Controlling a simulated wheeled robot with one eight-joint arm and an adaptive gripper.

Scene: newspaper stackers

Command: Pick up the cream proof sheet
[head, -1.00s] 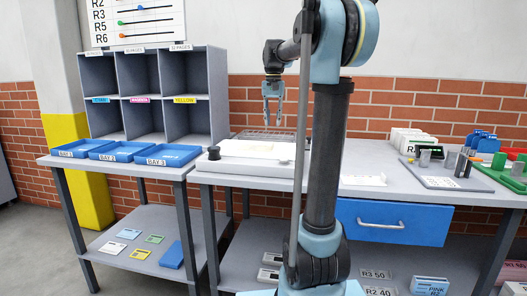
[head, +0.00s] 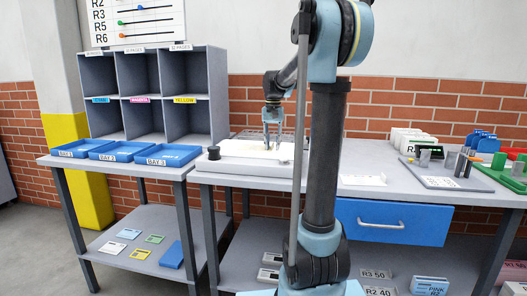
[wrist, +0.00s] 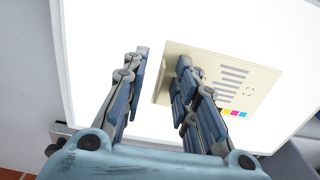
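The cream proof sheet (wrist: 237,82) lies on a bright white panel (wrist: 92,50) in the wrist view. It carries grey printed lines and small cyan, magenta, yellow and dark squares along one edge. A small raised cream part shows at its upper left, near the right finger. My gripper (wrist: 162,62) is open, with a clear gap between its fingers. The right finger overlaps the sheet in the picture and hides part of it. The left finger is over bare panel. In the head view my gripper (head: 272,143) is low over the panel (head: 232,149); contact cannot be told.
A dark round knob (head: 214,153) stands at the panel's left. Three blue trays (head: 171,155) sit on the left table below grey pigeonholes (head: 150,95). A white card (head: 363,180) and a grey board with blocks (head: 440,182) lie to the right.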

